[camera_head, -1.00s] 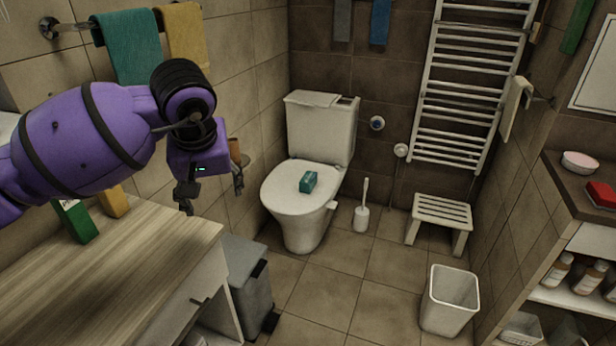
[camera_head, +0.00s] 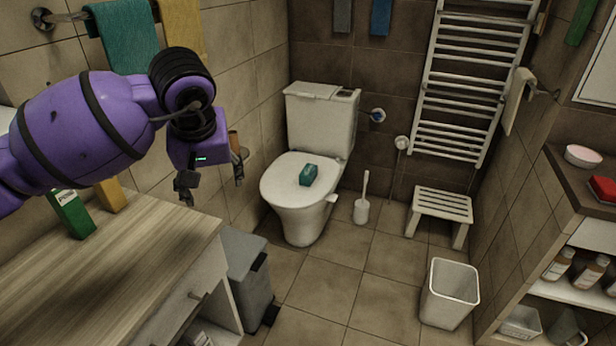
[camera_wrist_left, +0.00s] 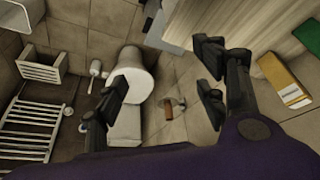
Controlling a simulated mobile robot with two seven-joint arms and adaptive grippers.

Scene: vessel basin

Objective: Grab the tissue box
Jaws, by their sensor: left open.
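A small teal box (camera_head: 308,174), which looks like the tissue box, lies on the closed lid of the white toilet (camera_head: 299,208) in the head view. My left gripper (camera_head: 212,183) hangs above the counter's far end, left of the toilet and well apart from the box. Its fingers are spread, with nothing between them. In the left wrist view, the open fingers (camera_wrist_left: 165,88) show with the toilet (camera_wrist_left: 138,72) beyond; I cannot make out the teal box there. My right gripper is in neither view.
A wooden counter (camera_head: 130,262) with a green box (camera_head: 73,213) and a yellow box (camera_head: 109,195) stands at left. A grey bin (camera_head: 247,275) is beside it. A toilet brush (camera_head: 362,208), white stool (camera_head: 440,210) and white basket (camera_head: 449,293) stand at right. The middle floor is clear.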

